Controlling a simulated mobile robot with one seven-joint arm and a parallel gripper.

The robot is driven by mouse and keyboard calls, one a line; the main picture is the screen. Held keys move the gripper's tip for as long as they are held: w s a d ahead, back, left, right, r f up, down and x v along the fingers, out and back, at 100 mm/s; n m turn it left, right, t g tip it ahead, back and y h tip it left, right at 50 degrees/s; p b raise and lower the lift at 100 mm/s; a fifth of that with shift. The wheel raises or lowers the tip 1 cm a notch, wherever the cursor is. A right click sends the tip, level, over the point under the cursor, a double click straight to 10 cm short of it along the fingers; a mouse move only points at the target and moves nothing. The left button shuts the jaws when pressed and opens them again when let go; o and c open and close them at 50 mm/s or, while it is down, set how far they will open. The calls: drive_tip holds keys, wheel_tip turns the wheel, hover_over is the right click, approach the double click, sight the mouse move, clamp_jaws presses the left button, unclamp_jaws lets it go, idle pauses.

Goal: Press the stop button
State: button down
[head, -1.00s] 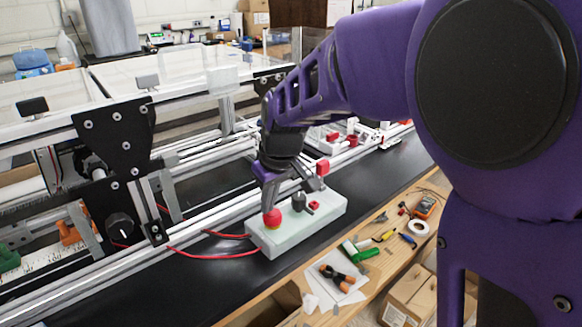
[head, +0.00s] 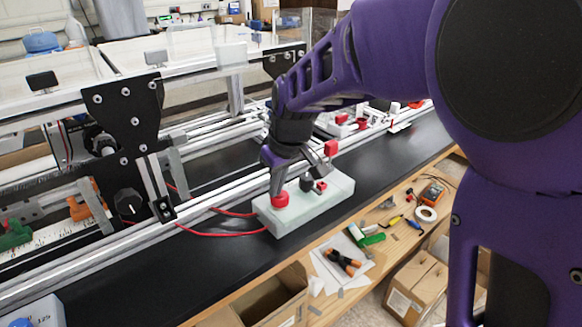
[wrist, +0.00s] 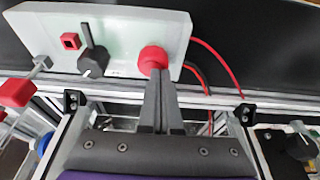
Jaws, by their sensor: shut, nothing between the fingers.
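The stop button (head: 280,200) is a round red mushroom button on the left end of a pale control box (head: 310,212). In the wrist view the red button (wrist: 152,58) sits at the right end of the box (wrist: 125,20). My gripper (head: 276,190) is shut and empty, its fingers pointing down. Its fingertips (wrist: 156,72) meet the button's edge in the wrist view and appear to touch its top in the head view. The tips hide part of the button. I cannot tell how far the button is pushed in.
A black knob (head: 307,184), a small red square button (head: 321,186) and a red-tipped lever (head: 331,148) are on the same box. Red cables (head: 215,232) leave its left side. Aluminium rails (head: 110,235) run behind. Tools and a black-orange clamp (head: 343,262) lie on the wooden shelf.

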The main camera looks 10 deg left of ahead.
wheel_tip(320, 180, up, 4)
drive_tip(key=p, duration=0.3)
drive_tip(key=shift+f+p, duration=0.1)
drive_tip(key=shift+p, duration=0.25)
drive_tip(key=v, duration=1)
drive_tip(key=shift+p, duration=0.4)
drive_tip(key=shift+w, duration=0.2)
